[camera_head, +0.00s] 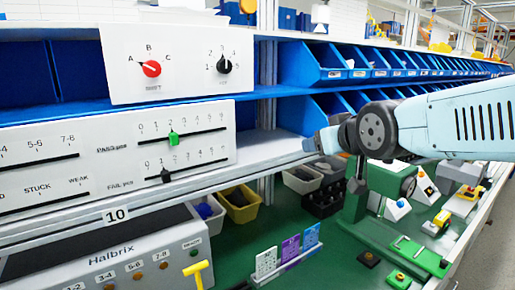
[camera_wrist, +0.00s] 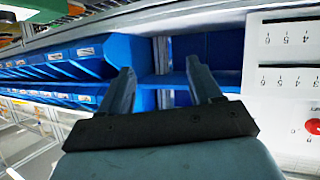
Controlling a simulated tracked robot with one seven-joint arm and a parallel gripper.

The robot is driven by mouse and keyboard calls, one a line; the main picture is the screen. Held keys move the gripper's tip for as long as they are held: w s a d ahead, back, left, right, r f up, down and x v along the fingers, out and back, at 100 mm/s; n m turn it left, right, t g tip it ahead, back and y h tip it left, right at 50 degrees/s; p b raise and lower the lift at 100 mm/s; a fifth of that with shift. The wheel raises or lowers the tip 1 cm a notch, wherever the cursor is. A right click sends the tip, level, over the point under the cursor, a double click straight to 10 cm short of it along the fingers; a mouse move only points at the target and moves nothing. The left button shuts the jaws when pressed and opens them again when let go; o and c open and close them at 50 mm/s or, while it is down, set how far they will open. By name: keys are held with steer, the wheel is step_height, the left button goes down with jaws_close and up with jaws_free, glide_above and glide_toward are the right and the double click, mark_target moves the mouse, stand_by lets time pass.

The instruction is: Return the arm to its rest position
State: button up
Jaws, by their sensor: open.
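My gripper (camera_head: 308,145) reaches in from the right, in front of the blue shelf bins and right of the switch panels. In the wrist view my gripper (camera_wrist: 160,65) has its two fingers spread with nothing between them. The upper white panel (camera_head: 120,45) carries a red rotary knob (camera_head: 151,69), pointing toward A, and a black rotary knob (camera_head: 224,64), pointing up near 3. My gripper is apart from both knobs. A red knob (camera_wrist: 314,127) shows partly at the right edge of the wrist view.
A lower white panel (camera_head: 215,131) has a green slider (camera_head: 173,138) and a black slider (camera_head: 166,175). Blue bins (camera_head: 330,62) line the shelves behind my arm. The green bench (camera_head: 235,250) below holds a grey Halbrix box (camera_head: 120,250), small containers and a green machine (camera_head: 355,205).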

steer(key=s+d+f+m+g+h, duration=0.1)
steer(key=s+d+f+m+g, duration=0.1)
steer(key=s, duration=0.4)
steer(key=s+d+f+m+g+h, duration=0.2)
steer(key=s+d+f+g, duration=0.2)
steer(key=s+d+g, duration=0.1)
steer(key=shift+s+d+f, duration=0.35)
steer(key=shift+s+d, duration=0.55)
steer(key=shift+d, duration=0.05)
stand_by(1.6)
